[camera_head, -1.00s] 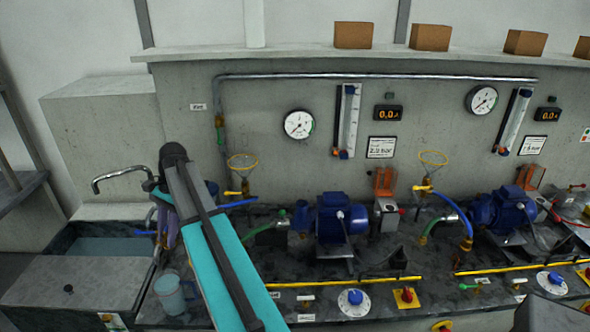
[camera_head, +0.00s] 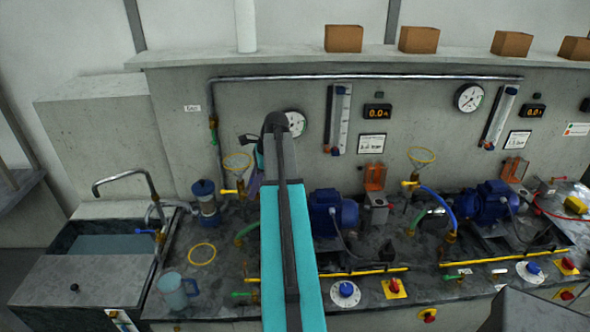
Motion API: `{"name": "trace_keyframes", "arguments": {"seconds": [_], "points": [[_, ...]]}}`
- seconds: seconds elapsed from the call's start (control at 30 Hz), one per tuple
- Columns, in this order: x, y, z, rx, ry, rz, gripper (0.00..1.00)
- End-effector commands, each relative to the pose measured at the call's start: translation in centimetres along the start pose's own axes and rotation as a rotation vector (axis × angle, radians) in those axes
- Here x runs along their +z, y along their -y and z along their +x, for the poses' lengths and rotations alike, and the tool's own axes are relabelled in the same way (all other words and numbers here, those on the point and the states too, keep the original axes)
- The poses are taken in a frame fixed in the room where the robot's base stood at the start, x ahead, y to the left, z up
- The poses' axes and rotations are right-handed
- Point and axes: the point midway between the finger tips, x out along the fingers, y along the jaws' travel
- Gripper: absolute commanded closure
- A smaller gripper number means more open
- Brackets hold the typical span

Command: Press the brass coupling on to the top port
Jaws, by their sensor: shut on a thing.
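My arm rises through the middle of the view, and its wrist end is in front of the wall near the left gauge. My gripper's jaws are hidden behind the arm, so what they hold does not show. I cannot make out the brass coupling. The left blue pump (camera_head: 333,214) stands just right of my arm, and the arm covers its left side, so no top port can be made out. A brass valve (camera_head: 240,187) with a yellow handle and a yellow ring stands left of my arm.
A blue-topped canister (camera_head: 206,203), a loose yellow ring (camera_head: 202,253) and a clear jug (camera_head: 175,291) stand on the left bench near the sink (camera_head: 110,245). The right blue pump (camera_head: 489,204) has a blue hose (camera_head: 438,205). A yellow rail (camera_head: 365,272) runs along the front.

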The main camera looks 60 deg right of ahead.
Motion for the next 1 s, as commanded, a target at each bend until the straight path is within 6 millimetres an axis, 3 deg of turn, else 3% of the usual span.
{"name": "trace_keyframes", "arguments": {"seconds": [0.03, 0.3, 0.5, 1.0], "points": [[-1.4, 0.1, -1.4, -0.017, 0.002, 0.042, 0.96], [-8.3, 0.3, -6.0, -0.098, 0.013, 0.25, 0.96], [-11.6, 0.1, -8.0, -0.136, 0.02, 0.347, 0.96], [-12.5, 0.1, -8.4, -0.146, 0.021, 0.373, 0.96]]}}
